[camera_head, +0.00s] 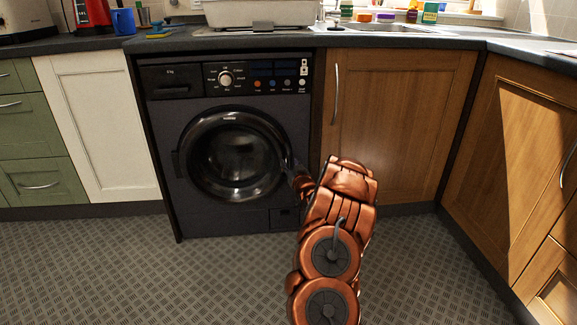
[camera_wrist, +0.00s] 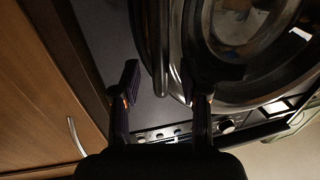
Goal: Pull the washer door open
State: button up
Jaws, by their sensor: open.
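The washer (camera_head: 190,215) is a dark front-loader under the counter. Its round door (camera_head: 235,155) has a glossy dark rim and looks shut. My gripper (camera_head: 294,168) is at the right side of the door, partly hidden by my copper-coloured arm. In the wrist view my gripper (camera_wrist: 166,85) is open, its two dark fingers apart. A curved strip at the door's edge (camera_wrist: 160,50) shows between the fingers. The right finger overlaps the door rim, and the left finger is over the flat front panel. I cannot tell whether either finger touches.
A wooden cupboard (camera_head: 393,120) stands right of the washer, with more wooden units (camera_head: 525,150) at the far right. A white cupboard (camera_head: 95,120) and green drawers (camera_head: 30,130) are on the left. The patterned floor (camera_head: 120,265) before the washer is clear.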

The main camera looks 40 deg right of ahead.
jog(key=shift+w+d+f, duration=0.2)
jog(key=shift+w+d, duration=0.05)
jog(key=shift+w, duration=0.4)
jog(key=shift+w+d+r+b, duration=0.1)
jog(key=shift+w+d+b, duration=0.1)
jog(key=shift+w+b, duration=0.15)
grip_shut()
